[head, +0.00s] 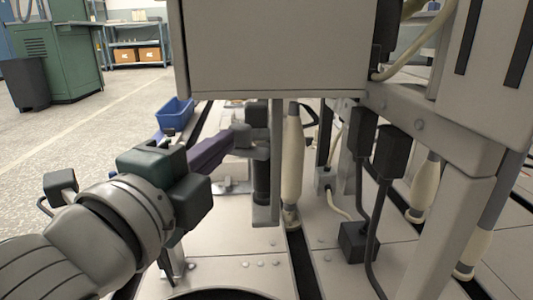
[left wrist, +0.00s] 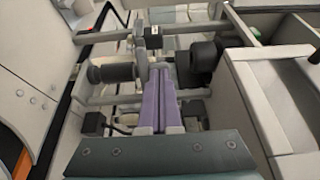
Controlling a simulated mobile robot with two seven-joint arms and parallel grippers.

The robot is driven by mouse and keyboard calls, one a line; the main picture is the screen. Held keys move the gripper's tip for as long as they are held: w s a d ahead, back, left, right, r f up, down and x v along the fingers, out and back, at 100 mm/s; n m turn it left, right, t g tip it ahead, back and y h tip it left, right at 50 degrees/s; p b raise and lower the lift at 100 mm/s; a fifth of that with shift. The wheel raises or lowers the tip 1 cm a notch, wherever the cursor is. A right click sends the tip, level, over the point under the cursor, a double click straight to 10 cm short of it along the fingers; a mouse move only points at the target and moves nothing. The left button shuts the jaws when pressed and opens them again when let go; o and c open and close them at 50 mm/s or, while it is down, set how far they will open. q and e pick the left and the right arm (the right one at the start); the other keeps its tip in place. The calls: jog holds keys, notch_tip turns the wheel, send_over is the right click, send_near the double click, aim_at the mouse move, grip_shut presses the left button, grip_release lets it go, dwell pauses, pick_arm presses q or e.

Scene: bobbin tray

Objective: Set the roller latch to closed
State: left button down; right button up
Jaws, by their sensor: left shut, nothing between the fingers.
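My left gripper (head: 230,140) reaches in from the left under a big grey housing. Its purple fingers are shut together with nothing between them, and they show end-on in the left wrist view (left wrist: 160,72). The fingertips are close to a grey bracket (head: 262,148) with a dark cylinder (head: 261,182) below it, which may be the roller latch. Contact cannot be told. In the left wrist view dark cylinders lie left (left wrist: 112,73) and right (left wrist: 205,58) of the fingers. The latch's setting cannot be made out. My right gripper is not in view.
The grey housing (head: 275,50) hangs low above the fingers. A cream bobbin (head: 292,165) stands right of the bracket, with black boxes and cables (head: 385,160) and a grey frame post (head: 455,220) further right. A blue bin (head: 175,113) is behind the gripper. Open floor lies at left.

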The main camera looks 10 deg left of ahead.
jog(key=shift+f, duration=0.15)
pick_arm(q)
jog(key=shift+w, duration=0.3)
jog(key=shift+r, duration=0.1)
